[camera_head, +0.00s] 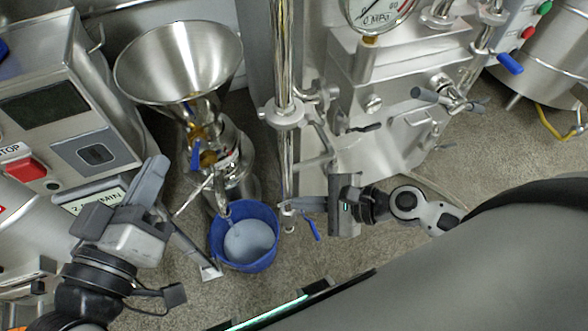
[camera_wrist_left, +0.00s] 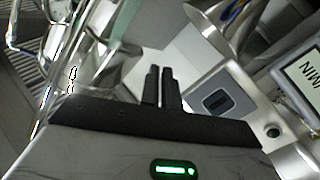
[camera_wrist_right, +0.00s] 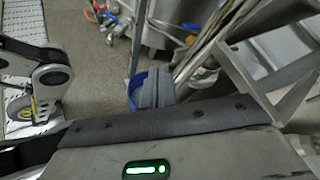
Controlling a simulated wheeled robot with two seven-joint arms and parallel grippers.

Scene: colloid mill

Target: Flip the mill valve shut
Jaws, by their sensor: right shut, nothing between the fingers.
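The mill, with its steel funnel hopper (camera_head: 180,62), stands left of centre in the head view. A blue valve lever (camera_head: 196,155) hangs roughly upright at its side, above a spout that drops into a blue bucket (camera_head: 245,262) of pale grey liquid. My right gripper (camera_head: 285,203) is shut and empty, pointing left beside the bucket's upper right, apart from the blue lever. The bucket also shows in the right wrist view (camera_wrist_right: 132,92), partly behind the fingers. My left gripper (camera_head: 150,178) looks shut and empty, left of the mill, in front of a control panel.
A second blue lever (camera_head: 310,228) hangs low on the steel upright pipe (camera_head: 284,60), just under my right gripper. A control box with a red stop button (camera_head: 26,168) stands at left. A steel machine with a gauge (camera_head: 378,12) fills the upper right.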

